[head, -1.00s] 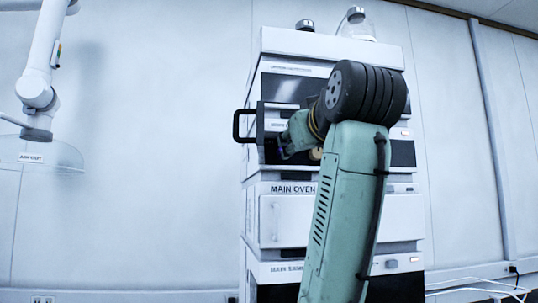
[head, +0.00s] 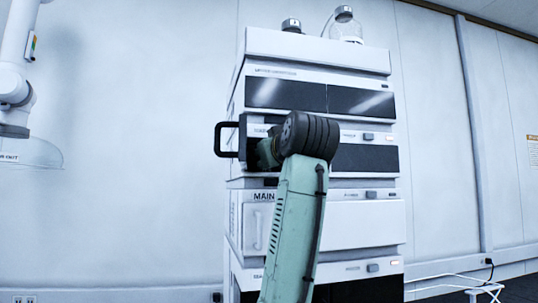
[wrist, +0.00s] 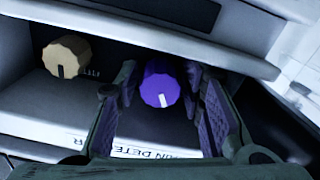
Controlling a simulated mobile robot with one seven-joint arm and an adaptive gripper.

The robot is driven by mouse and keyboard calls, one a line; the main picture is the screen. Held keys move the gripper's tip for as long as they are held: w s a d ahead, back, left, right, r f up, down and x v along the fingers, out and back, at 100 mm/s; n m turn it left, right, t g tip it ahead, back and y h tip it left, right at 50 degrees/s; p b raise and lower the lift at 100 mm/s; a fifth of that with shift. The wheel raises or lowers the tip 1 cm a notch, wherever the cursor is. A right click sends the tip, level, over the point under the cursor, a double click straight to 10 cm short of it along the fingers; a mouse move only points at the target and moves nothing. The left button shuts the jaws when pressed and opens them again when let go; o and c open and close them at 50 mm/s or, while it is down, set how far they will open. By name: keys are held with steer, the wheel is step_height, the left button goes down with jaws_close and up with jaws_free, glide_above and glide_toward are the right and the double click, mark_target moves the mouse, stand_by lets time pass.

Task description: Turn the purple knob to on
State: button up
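The purple knob (wrist: 161,84) shows in the wrist view on a recessed dark panel, with a white pointer mark on the lower part of its face. My gripper (wrist: 162,88) is open, with one finger on each side of the knob. Gaps show between the knob and the fingers, and I cannot see clear contact. A label ending in "DETE..." (wrist: 150,151) is partly hidden by my gripper. In the head view my arm covers the knob, and my gripper (head: 266,153) is mostly hidden at the stack's left side.
A panel edge (wrist: 190,52) overhangs both knobs. The instrument stack (head: 320,55) has bottles (head: 345,25) on top. A black handle (head: 225,140) juts out at its left. A white arm hangs at far left.

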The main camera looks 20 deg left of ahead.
steer(key=shift+c, duration=0.2)
jaws_close()
steer(key=shift+m, duration=0.3)
steer(key=m, duration=0.3)
steer(key=shift+m, duration=1.9)
steer(key=shift+o, duration=0.2)
jaws_free()
